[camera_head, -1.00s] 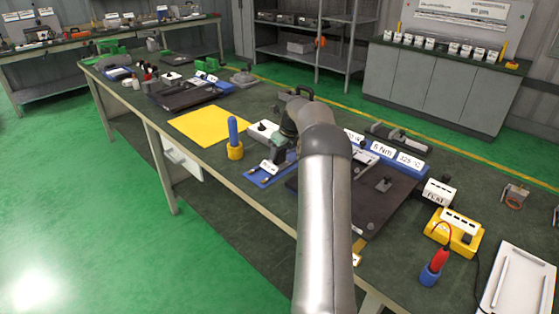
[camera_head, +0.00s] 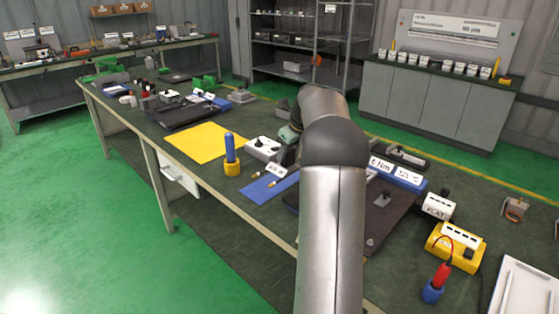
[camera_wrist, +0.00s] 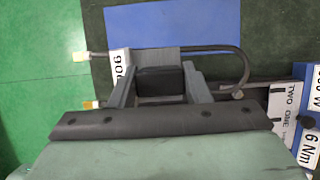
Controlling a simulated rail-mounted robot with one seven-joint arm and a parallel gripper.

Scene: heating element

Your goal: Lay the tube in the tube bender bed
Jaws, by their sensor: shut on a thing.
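The tube is a thin grey hairpin in the wrist view (camera_wrist: 222,48), with its round bend at the right and pale yellowish ends at the left. My gripper (camera_wrist: 160,75) is shut on it, with the fingers across the straight part. In the head view my gripper is mostly hidden behind my arm, and a small brass-coloured tube end (camera_head: 274,184) shows over the blue mat (camera_head: 257,192). The mat also shows in the wrist view (camera_wrist: 172,25). I cannot clearly make out the tube bender bed; my arm covers much of that area.
A card marked 90 (camera_wrist: 121,62) is close to the tube. A blue rod in a yellow holder (camera_head: 231,160), a white block (camera_head: 262,147) and a yellow mat (camera_head: 200,142) are to the left. A dark plate (camera_head: 398,212) lies to the right of my arm.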

